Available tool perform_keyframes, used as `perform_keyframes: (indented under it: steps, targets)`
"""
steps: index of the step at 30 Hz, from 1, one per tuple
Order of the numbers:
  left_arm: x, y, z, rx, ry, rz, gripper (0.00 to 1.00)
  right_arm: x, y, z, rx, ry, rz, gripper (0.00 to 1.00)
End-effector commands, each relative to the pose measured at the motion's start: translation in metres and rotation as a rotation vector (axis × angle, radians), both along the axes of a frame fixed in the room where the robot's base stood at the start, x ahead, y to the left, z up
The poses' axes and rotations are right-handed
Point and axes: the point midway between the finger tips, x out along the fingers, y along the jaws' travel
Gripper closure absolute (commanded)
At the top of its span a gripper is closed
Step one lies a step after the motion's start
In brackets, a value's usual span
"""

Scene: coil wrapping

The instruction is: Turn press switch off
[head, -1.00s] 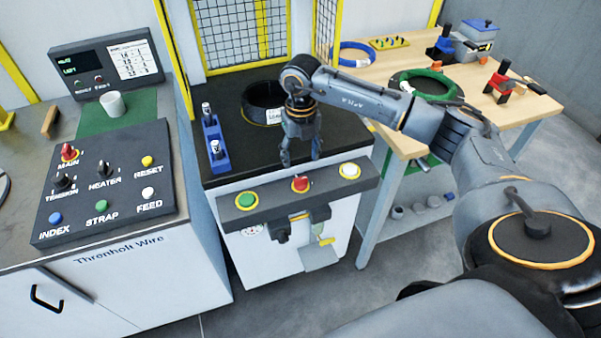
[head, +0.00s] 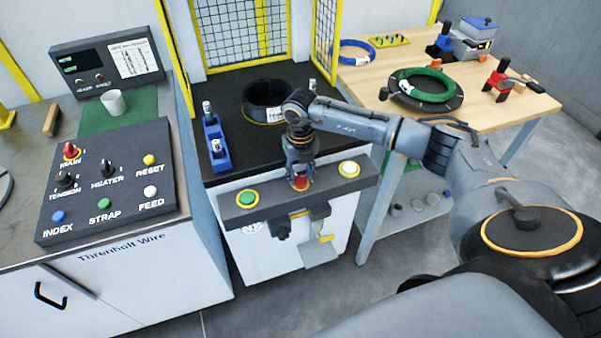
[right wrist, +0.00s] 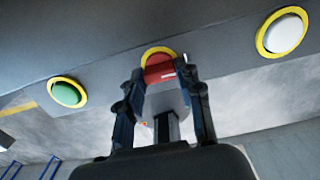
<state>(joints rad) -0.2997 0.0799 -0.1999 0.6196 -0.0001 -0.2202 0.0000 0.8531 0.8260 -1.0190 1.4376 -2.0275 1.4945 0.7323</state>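The press switch (head: 302,184) is a red knob on a yellow ring, in the middle of the dark front bar of the press, between a green and a white button. My right gripper (head: 301,177) points down at it and partly covers it. In the right wrist view, the red knob (right wrist: 160,70) lies between the two fingertips (right wrist: 163,76), one on each side. The fingers look spread, with a small gap to the knob; contact cannot be made out. My left gripper is not in view.
The green button (head: 247,199) and white button (head: 349,169) flank the switch. A black coil (head: 263,112) and a blue holder (head: 216,145) sit on the press table. A control panel (head: 105,190) with another red knob stands left; a wooden bench (head: 475,117) stands right.

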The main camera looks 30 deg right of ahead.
Motion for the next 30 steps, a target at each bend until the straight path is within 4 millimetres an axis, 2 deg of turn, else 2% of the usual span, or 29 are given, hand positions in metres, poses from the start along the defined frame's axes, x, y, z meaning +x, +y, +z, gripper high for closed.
perform_keyframes:
  steps: [1, 2, 3, 14, 20, 30]
  targets:
    - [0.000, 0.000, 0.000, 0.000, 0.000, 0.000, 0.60, 0.000, 0.000, 0.000, 0.000, 0.000, 0.000, 0.88]
    - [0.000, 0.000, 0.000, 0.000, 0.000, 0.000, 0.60, 0.000, 0.000, 0.000, 0.000, 0.000, 0.000, 0.94]
    - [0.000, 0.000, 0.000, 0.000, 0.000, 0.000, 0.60, 0.000, 0.000, 0.000, 0.000, 0.000, 0.000, 0.96]
    - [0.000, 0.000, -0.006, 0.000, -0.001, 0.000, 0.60, 0.000, 0.000, -0.002, -0.001, 0.000, 0.064, 0.96]
    - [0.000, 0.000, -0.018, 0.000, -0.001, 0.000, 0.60, 0.000, -0.001, -0.002, -0.001, -0.001, 0.193, 0.96]
    - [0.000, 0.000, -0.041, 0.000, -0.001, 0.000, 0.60, 0.000, 0.000, -0.003, -0.001, -0.001, 0.510, 0.96]
